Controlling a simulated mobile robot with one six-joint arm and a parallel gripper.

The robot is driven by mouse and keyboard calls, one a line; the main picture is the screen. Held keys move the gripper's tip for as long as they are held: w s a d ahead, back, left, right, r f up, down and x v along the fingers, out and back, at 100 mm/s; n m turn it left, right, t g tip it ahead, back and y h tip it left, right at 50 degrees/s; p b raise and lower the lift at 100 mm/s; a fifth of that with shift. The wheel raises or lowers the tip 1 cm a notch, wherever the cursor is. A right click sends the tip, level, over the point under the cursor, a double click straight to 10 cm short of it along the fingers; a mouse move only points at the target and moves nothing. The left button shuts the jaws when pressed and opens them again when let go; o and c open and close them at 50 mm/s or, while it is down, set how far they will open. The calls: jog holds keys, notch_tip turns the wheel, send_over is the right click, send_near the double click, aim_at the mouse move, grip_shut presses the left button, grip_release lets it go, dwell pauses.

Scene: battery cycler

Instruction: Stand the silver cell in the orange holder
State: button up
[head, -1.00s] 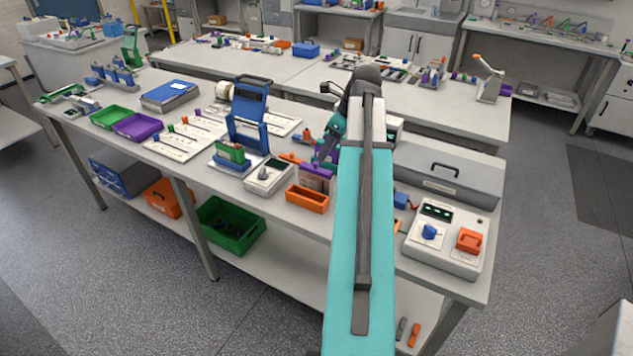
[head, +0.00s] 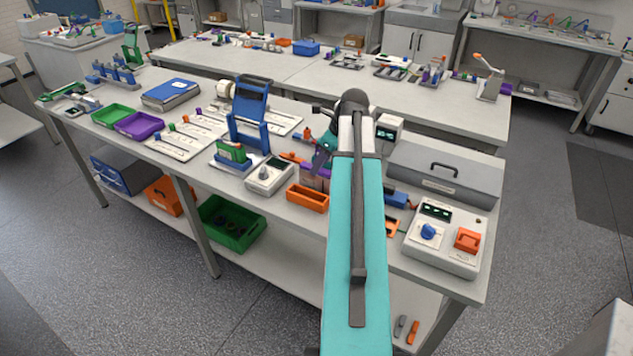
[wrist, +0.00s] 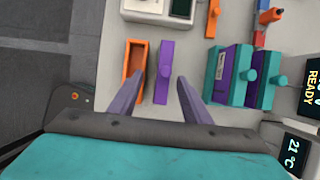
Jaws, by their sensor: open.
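I cannot make out the silver cell in either view. An open orange box (wrist: 135,60) lies left of my gripper in the wrist view; it also shows at the bench's front edge in the head view (head: 308,198). I cannot tell whether it is the orange holder. My gripper (wrist: 162,82) is open, its two purple fingers apart. In the head view my gripper (head: 320,158) is over the bench, partly hidden by my arm.
Teal and purple upright blocks (wrist: 236,76) stand right of my fingers. A grey meter (head: 269,176) is left of my arm. A console with a blue knob (head: 442,238) and a long grey case (head: 443,174) stand right. A blue frame (head: 249,112) rises behind.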

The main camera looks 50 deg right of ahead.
aim_at(316, 180)
jog(key=shift+w+d+f+p, duration=0.1)
jog(key=shift+w+f+p, duration=0.35)
jog(key=shift+f, duration=0.1)
jog(key=shift+w+d+f+p, duration=0.1)
jog(key=shift+w+f+p, duration=0.2)
jog(key=shift+f+p, duration=0.2)
jog(key=shift+p+x, duration=0.3)
jog(key=shift+x, duration=1.1)
grip_shut()
